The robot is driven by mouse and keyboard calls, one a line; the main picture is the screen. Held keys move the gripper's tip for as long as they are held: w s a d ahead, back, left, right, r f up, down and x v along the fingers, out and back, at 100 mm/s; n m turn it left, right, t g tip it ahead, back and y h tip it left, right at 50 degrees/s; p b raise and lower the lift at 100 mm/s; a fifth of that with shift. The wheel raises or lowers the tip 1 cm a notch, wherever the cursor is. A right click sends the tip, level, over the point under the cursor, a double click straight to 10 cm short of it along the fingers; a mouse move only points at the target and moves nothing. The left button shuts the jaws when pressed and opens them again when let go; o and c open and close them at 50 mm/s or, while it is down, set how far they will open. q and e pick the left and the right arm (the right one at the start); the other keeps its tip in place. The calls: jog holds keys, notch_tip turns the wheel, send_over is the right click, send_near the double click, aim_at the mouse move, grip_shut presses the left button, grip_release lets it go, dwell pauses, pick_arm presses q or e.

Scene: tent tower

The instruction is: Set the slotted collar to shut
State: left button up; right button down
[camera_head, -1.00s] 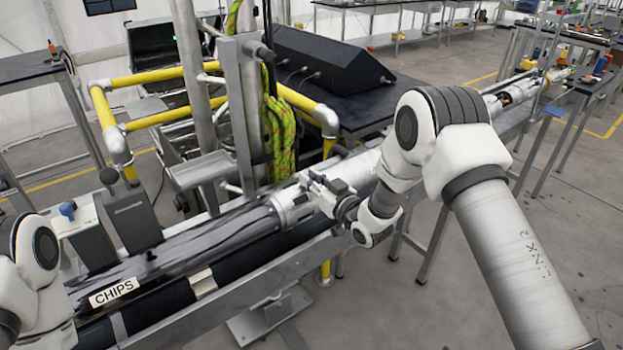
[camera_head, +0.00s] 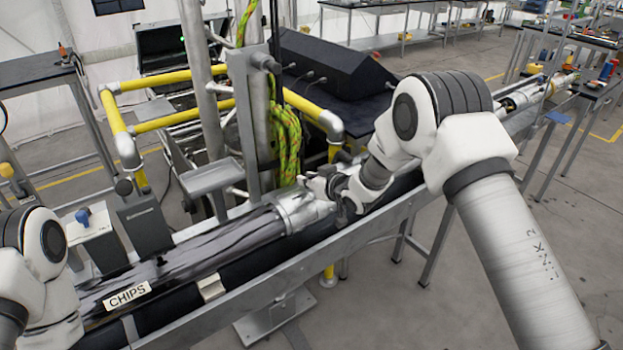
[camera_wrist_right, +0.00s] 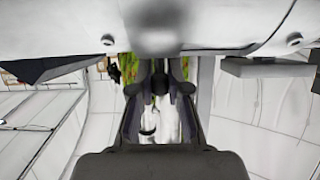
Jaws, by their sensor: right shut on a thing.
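The slotted collar (camera_head: 300,212) is a silver metal ring at the right end of a long grey tube (camera_head: 222,246) lying along a rail. My right gripper (camera_head: 328,190) is at the collar's upper right side and shut on part of it. The exact part held is hidden by the fingers. In the right wrist view, the dark fingers (camera_wrist_right: 161,82) have a small dark knob-like part between them, and a pale curved metal surface fills the top. My left arm shows at the left edge, but its gripper is out of view.
A black console (camera_head: 335,70) is further back. Open floor lies at the front right.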

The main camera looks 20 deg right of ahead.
jog(key=shift+w+r, duration=0.1)
jog(key=shift+w, duration=0.1)
jog(key=shift+w+a, duration=0.15)
jog(key=shift+w, duration=0.1)
jog(key=c, duration=1.1)
grip_release()
jog(key=shift+w+f, duration=0.1)
jog(key=shift+f, duration=0.1)
jog(key=v, duration=1.2)
jog(key=shift+a, duration=0.1)
